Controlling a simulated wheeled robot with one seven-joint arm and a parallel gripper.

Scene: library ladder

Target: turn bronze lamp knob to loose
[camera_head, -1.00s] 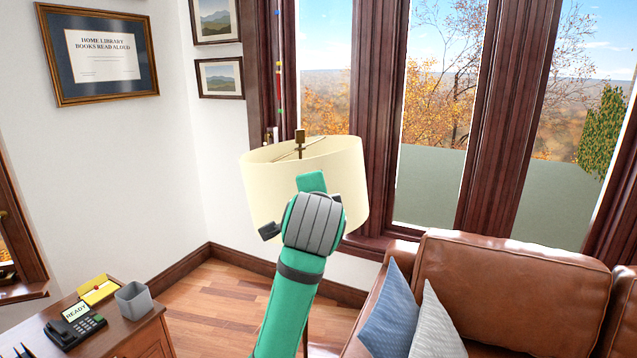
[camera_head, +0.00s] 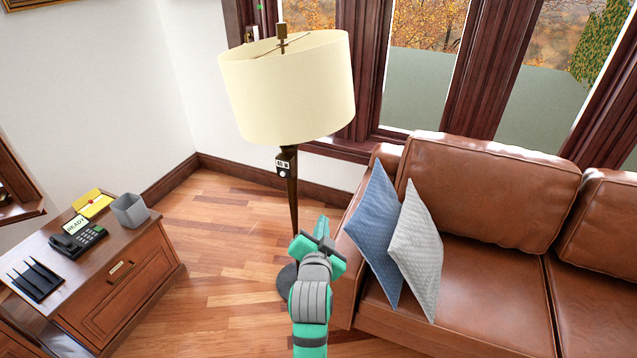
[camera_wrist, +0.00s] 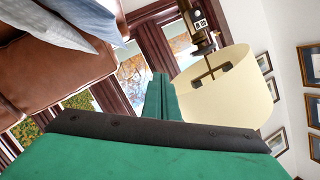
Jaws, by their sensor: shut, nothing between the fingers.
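A floor lamp stands in the corner with a cream shade (camera_head: 288,92), a dark bronze pole (camera_head: 292,195) and a dark round base. A bronze knob-like piece (camera_head: 282,32) tops the shade. A small box with a white label and a pale round spot (camera_head: 284,165) sits on the pole just below the shade; it also shows in the wrist view (camera_wrist: 198,18). I cannot tell whether it carries a separate bronze knob. My gripper (camera_head: 322,228) is shut and empty, below the shade and in front of the lower pole, apart from the lamp. Its closed fingers show in the wrist view (camera_wrist: 160,92).
A brown leather sofa (camera_head: 480,185) with blue and grey cushions (camera_head: 374,232) stands right of the lamp. A wooden cabinet (camera_head: 125,285) with a phone (camera_head: 78,238) and grey cup (camera_head: 130,210) is at left. Wood floor (camera_head: 215,235) between them is clear.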

